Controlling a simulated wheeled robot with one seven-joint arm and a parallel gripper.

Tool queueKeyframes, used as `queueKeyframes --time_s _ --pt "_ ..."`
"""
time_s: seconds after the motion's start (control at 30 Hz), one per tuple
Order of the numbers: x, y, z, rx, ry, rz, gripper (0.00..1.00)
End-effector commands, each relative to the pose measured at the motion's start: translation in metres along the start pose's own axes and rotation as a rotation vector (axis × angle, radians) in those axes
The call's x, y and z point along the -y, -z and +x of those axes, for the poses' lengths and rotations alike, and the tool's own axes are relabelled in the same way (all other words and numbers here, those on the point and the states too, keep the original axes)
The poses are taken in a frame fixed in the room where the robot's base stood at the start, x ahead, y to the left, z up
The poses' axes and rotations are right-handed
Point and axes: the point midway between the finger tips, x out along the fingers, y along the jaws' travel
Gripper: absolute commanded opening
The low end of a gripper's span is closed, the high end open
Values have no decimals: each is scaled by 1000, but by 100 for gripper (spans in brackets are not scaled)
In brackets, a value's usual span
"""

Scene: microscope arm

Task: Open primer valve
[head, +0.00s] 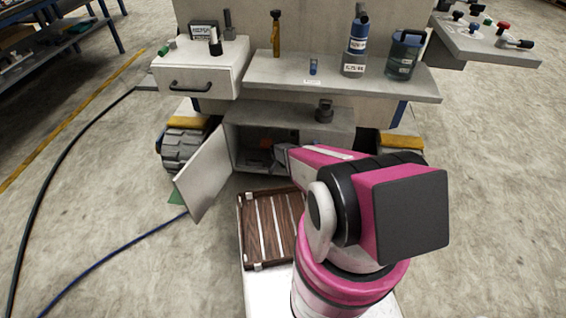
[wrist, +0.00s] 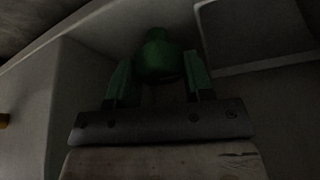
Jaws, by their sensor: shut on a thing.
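In the wrist view, a rounded green knob (wrist: 158,52), which looks like the primer valve's handle, sits between the two green fingers of my gripper (wrist: 159,74). The fingers are shut on it, one on each side. The view is dark, so the knob's stem and how far it is turned cannot be told. In the head view, my pink and black arm reaches into the open cabinet (head: 335,120) below the counter. My arm and the cabinet's shadow hide the knob there.
The cabinet door (head: 206,173) stands open to the left. Pale walls close in around my gripper. A white drawer box (head: 200,80) and a shelf (head: 290,72) with bottles are above. A wooden tray (head: 241,225) lies below. A dark panel (wrist: 255,30) is close at right.

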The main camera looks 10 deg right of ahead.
Motion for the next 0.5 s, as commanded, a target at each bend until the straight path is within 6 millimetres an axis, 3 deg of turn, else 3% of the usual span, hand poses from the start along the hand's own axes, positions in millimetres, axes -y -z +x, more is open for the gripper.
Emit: queueKeyframes --time_s 0.5 --pt "-3 0 0 0 117 -277 23"
